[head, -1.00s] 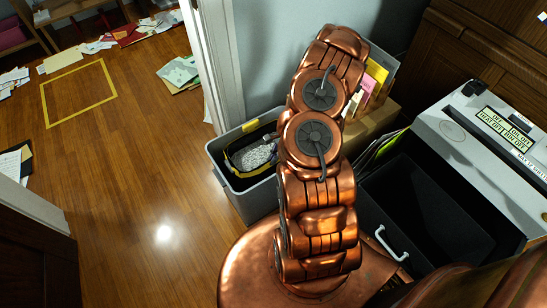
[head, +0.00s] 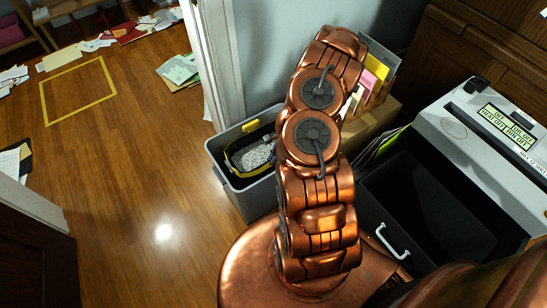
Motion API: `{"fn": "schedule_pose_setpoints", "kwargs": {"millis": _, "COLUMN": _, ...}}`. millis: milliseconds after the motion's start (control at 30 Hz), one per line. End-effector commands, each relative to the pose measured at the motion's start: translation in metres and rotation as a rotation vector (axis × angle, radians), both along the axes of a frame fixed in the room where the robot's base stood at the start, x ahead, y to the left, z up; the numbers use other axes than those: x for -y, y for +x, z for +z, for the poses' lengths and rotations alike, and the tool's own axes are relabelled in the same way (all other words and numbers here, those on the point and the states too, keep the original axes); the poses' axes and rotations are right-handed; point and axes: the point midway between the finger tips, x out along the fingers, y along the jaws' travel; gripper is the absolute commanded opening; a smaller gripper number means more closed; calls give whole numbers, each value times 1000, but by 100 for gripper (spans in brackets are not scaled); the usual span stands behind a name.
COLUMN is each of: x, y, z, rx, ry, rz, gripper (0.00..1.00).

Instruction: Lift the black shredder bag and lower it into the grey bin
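The grey bin (head: 232,180) stands on the wood floor in the middle of the head view, against the wall end. The black shredder bag (head: 238,147) sits inside it, with its open top showing white shredded paper and a yellow part at its rim. The bin's rim stands around the bag. My copper arm covers the right part of both. My gripper is hidden behind the arm, so whether it touches the bag cannot be seen.
The white shredder printer (head: 470,125) stands at right, its black drawer (head: 425,215) pulled open. A cardboard box (head: 372,125) with folders is behind my arm. A door frame (head: 208,60) rises beside the bin. Papers and a yellow floor square (head: 78,92) lie at left.

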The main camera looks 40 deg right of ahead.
Motion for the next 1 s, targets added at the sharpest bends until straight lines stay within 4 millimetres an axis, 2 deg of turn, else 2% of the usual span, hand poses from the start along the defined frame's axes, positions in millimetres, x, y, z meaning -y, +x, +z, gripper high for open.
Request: {"fn": "schedule_pose_setpoints", "kwargs": {"millis": 1000, "x": 0, "y": 0, "z": -18, "rx": 1, "ry": 1, "rz": 0, "gripper": 0}}
